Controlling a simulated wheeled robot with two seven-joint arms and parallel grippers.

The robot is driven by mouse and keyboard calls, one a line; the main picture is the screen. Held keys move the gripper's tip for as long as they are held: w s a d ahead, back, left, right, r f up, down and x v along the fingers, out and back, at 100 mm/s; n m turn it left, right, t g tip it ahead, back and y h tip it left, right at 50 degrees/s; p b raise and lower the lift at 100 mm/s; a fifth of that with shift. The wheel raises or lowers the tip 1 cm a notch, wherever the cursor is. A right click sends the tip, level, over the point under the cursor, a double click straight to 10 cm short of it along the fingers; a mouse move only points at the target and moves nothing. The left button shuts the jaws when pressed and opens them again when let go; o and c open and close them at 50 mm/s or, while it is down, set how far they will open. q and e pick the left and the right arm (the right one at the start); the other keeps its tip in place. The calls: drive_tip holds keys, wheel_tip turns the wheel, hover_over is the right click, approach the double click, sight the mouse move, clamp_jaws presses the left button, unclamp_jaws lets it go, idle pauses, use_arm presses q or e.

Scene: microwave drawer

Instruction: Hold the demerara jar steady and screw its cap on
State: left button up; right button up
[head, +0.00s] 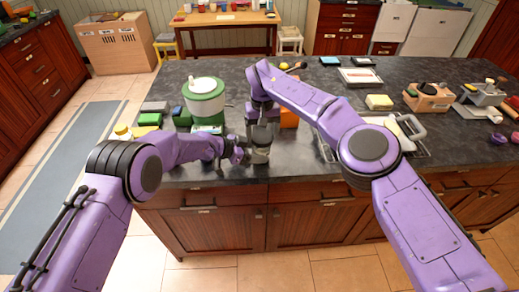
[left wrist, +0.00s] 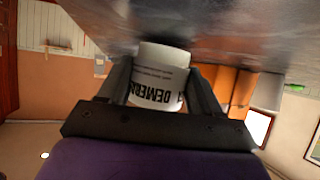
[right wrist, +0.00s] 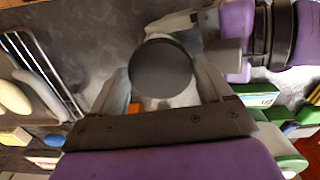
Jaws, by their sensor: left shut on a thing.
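The demerara jar (left wrist: 160,78) is white with black lettering and stands upright on the dark counter near its front edge. It shows upside down in the left wrist view. My left gripper (head: 238,152) is shut on the jar from the left, one finger on each side. A round dark cap (right wrist: 162,68) is over the jar's mouth, seen from above; whether it is seated or threaded is hidden. My right gripper (right wrist: 162,80) points down from above with its fingers on either side of the cap. I cannot tell whether they touch it.
A green and white container (head: 205,98) stands behind and left of the jar. An orange block (head: 289,114) is behind it, partly hidden by my right arm. A wire rack (head: 410,138) lies to the right. Bare counter (head: 200,172) lies left of the jar.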

drive_tip(key=shift+s+a+f, duration=0.1)
drive_tip(key=shift+s+a, duration=0.1)
drive_tip(key=shift+a, duration=0.05)
drive_tip(key=n, duration=0.3)
drive_tip(key=shift+a, duration=0.1)
drive_tip(key=n, duration=1)
drive_tip(key=shift+w+d+n, duration=0.2)
drive_tip(key=shift+d+n, duration=0.05)
drive_tip(key=shift+n, duration=0.15)
drive_tip(key=c, duration=1)
drive_tip(key=m, duration=0.7)
drive_tip(key=shift+s, duration=0.1)
drive_tip(key=shift+o, duration=0.2)
drive_tip(key=m, duration=0.6)
drive_tip(key=shift+a+m, duration=0.15)
drive_tip(key=shift+m, duration=0.25)
drive_tip(key=o, duration=1)
drive_tip(key=shift+c, duration=0.2)
